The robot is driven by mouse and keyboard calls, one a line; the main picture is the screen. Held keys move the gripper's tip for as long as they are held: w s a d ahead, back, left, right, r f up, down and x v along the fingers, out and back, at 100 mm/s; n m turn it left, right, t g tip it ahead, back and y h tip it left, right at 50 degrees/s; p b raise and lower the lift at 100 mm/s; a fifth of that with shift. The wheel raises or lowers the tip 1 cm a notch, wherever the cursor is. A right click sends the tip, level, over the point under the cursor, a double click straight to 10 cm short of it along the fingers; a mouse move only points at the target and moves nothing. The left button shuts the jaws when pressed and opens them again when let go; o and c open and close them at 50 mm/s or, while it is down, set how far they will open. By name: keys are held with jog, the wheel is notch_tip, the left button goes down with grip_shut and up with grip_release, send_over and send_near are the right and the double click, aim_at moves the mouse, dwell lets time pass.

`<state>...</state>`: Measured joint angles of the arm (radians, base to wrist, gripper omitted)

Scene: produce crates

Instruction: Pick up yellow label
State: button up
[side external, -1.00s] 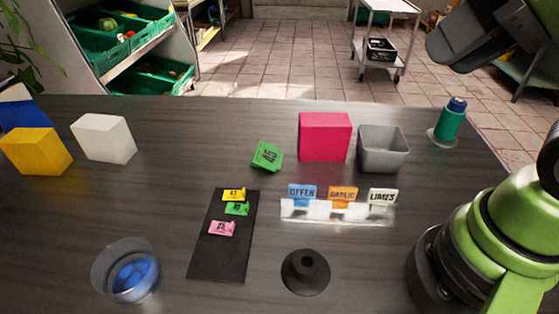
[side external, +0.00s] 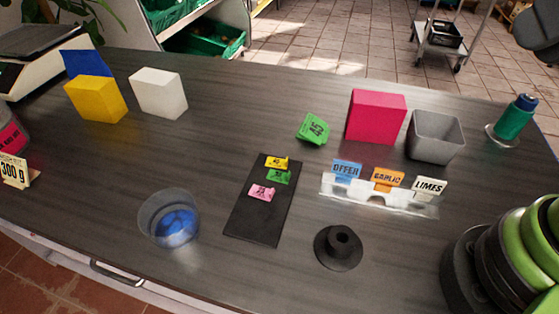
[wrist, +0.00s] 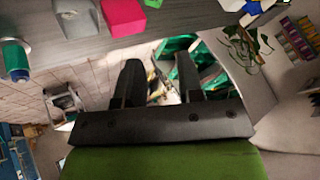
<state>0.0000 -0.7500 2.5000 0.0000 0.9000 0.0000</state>
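The small yellow label (side external: 277,163) lies at the far end of a black strip (side external: 255,218) on the dark table. A small green label (side external: 278,177) is just in front of it, and a pink label (side external: 261,192) is a little nearer. My gripper (wrist: 159,60) shows in the wrist view with its two dark fingers spread apart and nothing between them. It points away over the floor and shelves, well away from the black strip. The yellow label cannot be made out in the wrist view.
A clear holder (side external: 376,195) with OFFER, GARLIC and LIMES labels stands right of the strip. A black round stand (side external: 338,252) and a clear cup (side external: 149,222) with blue contents are near. Green tags (side external: 312,128), a pink block (side external: 375,118) and a grey bin (side external: 456,135) sit behind.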

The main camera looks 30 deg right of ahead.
jog(key=m+g+h, duration=0.2)
jog(key=m+g, duration=0.2)
jog(key=g, duration=0.3)
send_over(287, 159)
jog(key=f, duration=2.4)
jog(key=shift+d+f, duration=0.2)
jog(key=shift+f, duration=0.15)
jog(key=f, duration=0.6)
jog(key=shift+a, duration=0.25)
jog(key=shift+r, duration=0.1)
grip_shut()
